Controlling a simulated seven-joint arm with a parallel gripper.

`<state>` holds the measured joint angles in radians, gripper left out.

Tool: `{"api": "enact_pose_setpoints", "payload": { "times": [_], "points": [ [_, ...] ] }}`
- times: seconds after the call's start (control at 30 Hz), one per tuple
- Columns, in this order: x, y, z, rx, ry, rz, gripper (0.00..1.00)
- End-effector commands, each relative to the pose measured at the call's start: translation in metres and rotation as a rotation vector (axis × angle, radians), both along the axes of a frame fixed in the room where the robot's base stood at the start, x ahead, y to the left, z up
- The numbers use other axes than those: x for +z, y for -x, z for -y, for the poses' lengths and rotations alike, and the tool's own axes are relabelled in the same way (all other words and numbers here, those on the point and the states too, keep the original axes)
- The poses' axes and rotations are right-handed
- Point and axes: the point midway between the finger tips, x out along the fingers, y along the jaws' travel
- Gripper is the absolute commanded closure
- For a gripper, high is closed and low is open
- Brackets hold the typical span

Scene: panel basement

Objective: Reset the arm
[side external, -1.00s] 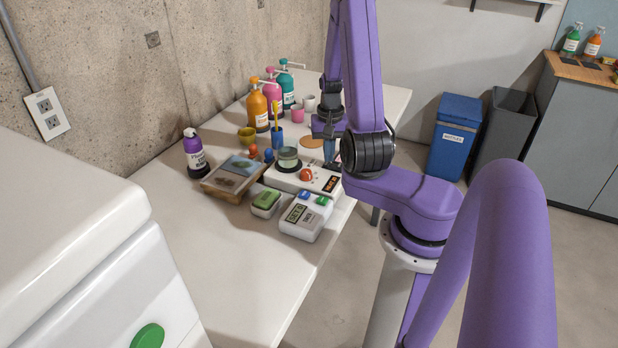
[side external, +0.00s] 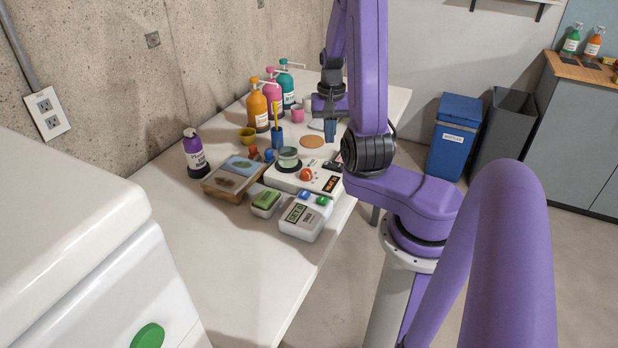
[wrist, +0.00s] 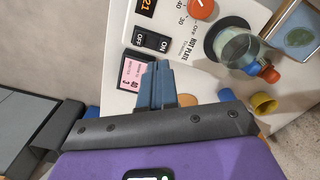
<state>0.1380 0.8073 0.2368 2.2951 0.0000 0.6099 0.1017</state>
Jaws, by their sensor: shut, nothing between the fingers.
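My purple arm reaches over the white table (side external: 240,250) in the side view. My gripper (side external: 330,130) hangs above the far part of the table, behind the hot plate, with nothing held in it. In the wrist view the blue-grey fingers (wrist: 158,72) are together and empty.
Several pump bottles, such as an orange one (side external: 257,108), stand by the wall. A purple bottle (side external: 194,152), a wooden tray (side external: 222,190), a green-lidded box (side external: 266,204) and a timer (side external: 303,222) sit nearer. The near table is clear. A blue bin (side external: 455,138) stands on the floor.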

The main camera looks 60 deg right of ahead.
Motion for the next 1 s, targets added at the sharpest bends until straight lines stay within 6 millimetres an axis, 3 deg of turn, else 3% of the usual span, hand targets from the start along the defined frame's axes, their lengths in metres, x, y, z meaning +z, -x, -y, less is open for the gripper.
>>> {"api": "enact_pose_setpoints", "payload": {
  "times": [0.27, 0.43, 0.7, 1.0],
  "points": [
    [0.0, -0.001, -0.001, 0.005, 0.0, 0.0, 1.0],
    [0.004, -0.014, -0.011, 0.081, 0.003, 0.002, 1.0],
    [0.017, -0.049, -0.053, 0.345, 0.005, 0.005, 1.0],
    [0.03, -0.066, -0.109, 0.643, 0.007, 0.009, 1.0]
  ]
}}
